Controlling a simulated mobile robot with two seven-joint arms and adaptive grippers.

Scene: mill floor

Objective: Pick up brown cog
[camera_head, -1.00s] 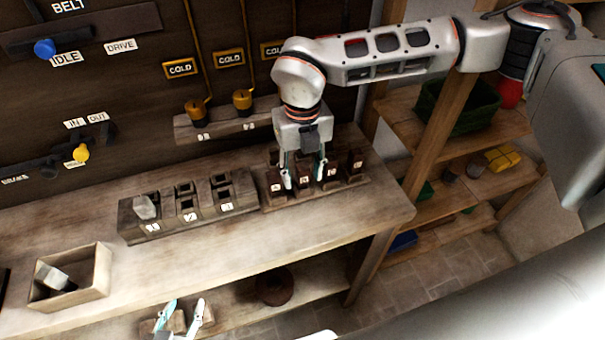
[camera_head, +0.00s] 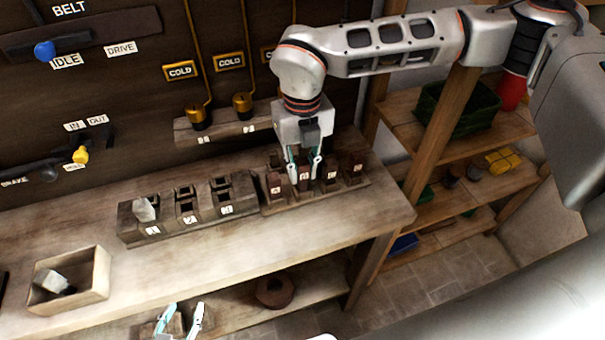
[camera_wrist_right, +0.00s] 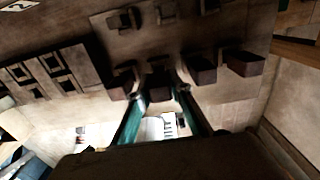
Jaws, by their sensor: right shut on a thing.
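My right gripper (camera_head: 305,172) points down over the rack at the right of the bench. Its fingers are shut on one of the dark brown labelled blocks (camera_head: 304,175), which still stands in its row. In the right wrist view this block (camera_wrist_right: 159,86) is between the fingertips of the right gripper (camera_wrist_right: 160,93). A round brown piece (camera_head: 275,291) with a dark centre lies on the lower shelf; I cannot make out teeth on it. My left gripper (camera_head: 182,318) is open and empty at the bottom edge, left of the round piece.
Other brown blocks (camera_head: 329,173) stand close beside the held one. A grey slotted holder (camera_head: 150,229) with a pale piece is to the left. A wooden box (camera_head: 93,279) holds a grey piece. Shelves with a green crate (camera_head: 462,112) stand right. The bench front is clear.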

